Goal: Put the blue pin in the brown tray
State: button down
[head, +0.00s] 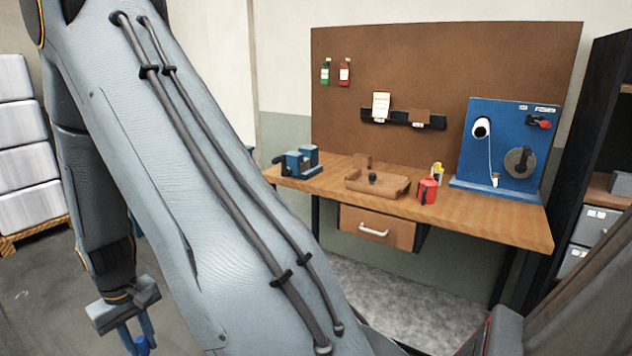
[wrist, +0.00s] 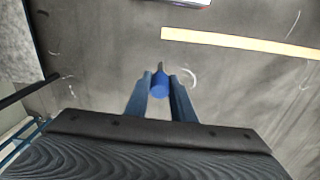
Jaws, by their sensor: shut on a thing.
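The blue pin (wrist: 159,87) is a small blue cylinder between the fingertips of my gripper (wrist: 160,82) in the wrist view. My gripper is shut on it. In the head view my gripper (head: 139,338) hangs low at the bottom left, above the floor, with the blue pin (head: 142,345) partly cut off by the frame edge. The brown tray (head: 385,192) stands on the wooden workbench, well to the right of my gripper. A small dark object (head: 372,178) shows at the tray.
The wooden workbench (head: 500,218) also bears a blue vise (head: 302,162), a red container (head: 427,190) and a blue panel with a spool (head: 505,150). A drawer (head: 377,228) hangs under it. A dark shelf stands at the right. My arm covers much of the head view.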

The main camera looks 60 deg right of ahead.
aim_at(377, 183)
jog(key=z, duration=0.35)
jog(key=i, duration=1.05)
jog(key=z, duration=1.45)
jog(key=i, duration=0.6)
jog(key=z, duration=0.65)
